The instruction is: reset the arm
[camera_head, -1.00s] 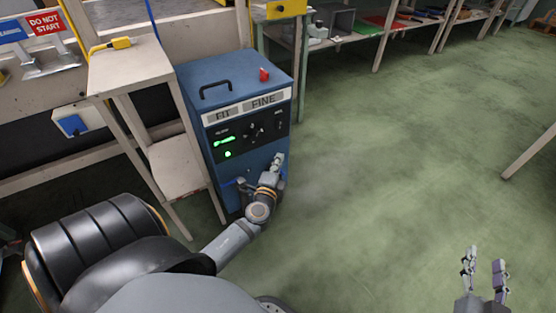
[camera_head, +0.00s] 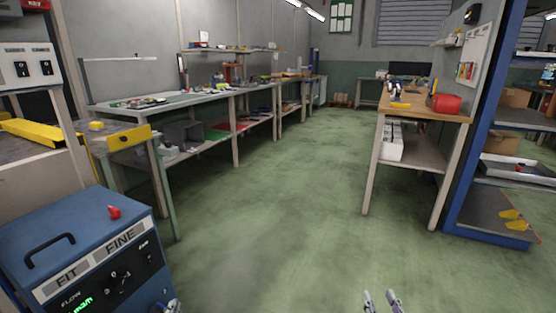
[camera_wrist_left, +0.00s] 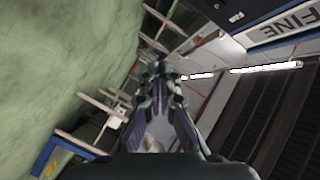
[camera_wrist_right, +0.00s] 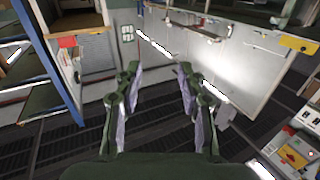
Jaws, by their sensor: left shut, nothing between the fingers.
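My left gripper (camera_head: 172,306) shows only as a tip at the bottom edge of the head view, beside the blue machine (camera_head: 75,220) with the FIT and FINE labels. In the left wrist view its fingers (camera_wrist_left: 158,75) are together with nothing between them, and part of the FINE label shows at the upper right. My right gripper (camera_head: 382,302) is at the bottom edge of the head view, over the green floor. In the right wrist view its two fingers (camera_wrist_right: 155,85) stand apart with nothing between them. Both arms are mostly hidden.
A long workbench (camera_head: 190,97) with tools runs along the left wall. A wooden table (camera_head: 425,108) with a red pot (camera_head: 446,104) stands at the right, beside a blue shelf rack (camera_head: 480,120). The green floor (camera_head: 290,200) between them is clear.

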